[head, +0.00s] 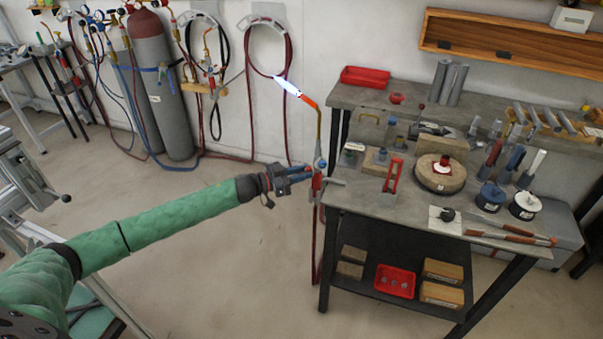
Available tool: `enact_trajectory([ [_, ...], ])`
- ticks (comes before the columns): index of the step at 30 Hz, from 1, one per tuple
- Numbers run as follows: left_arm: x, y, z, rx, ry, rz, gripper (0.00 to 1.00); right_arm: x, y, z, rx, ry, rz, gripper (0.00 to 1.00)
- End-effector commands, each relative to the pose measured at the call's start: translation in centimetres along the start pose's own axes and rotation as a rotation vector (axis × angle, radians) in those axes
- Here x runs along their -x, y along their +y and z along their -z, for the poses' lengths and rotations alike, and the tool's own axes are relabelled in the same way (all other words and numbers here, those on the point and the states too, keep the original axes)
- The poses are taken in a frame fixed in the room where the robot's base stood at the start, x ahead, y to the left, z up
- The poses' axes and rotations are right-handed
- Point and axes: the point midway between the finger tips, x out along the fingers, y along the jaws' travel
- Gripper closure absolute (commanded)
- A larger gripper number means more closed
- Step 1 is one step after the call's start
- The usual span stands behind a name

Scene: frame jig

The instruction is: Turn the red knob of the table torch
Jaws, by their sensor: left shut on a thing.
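The table torch (319,125) stands upright at the left edge of the workbench, with a bent brass neck. A bright white-blue flame (288,87) comes from its tip. A small blue knob (321,163) sits on the torch body, and the red knob (317,183) is just below it. My left gripper (309,175) reaches in from the left and is shut at the torch body, on the red knob; its fingers partly hide the grip. My right gripper is not in view.
The workbench (355,206) holds a round block (440,174), a red frame (393,175), and several tools. Hoses hang under the torch. A grey gas cylinder (160,90) and wall-hung hoses stand behind.

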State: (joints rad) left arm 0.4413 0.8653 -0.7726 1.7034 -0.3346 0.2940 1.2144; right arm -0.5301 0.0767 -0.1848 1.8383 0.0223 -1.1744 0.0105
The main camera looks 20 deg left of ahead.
Motion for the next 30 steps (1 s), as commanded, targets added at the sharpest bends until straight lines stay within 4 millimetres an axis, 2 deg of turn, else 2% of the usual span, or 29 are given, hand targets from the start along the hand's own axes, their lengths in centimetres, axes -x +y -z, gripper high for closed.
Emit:
enact_trajectory([
  [8, 0.0, -0.1, 0.1, -0.144, -0.007, 0.000, 0.99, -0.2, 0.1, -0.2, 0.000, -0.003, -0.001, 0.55],
  [16, 0.0, -0.1, 0.1, -0.387, -0.020, 0.000, 0.99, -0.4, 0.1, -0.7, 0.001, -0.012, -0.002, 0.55],
  [30, 0.0, -0.1, 0.1, -0.812, -0.043, 0.001, 0.99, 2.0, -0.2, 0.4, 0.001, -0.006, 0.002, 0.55],
])
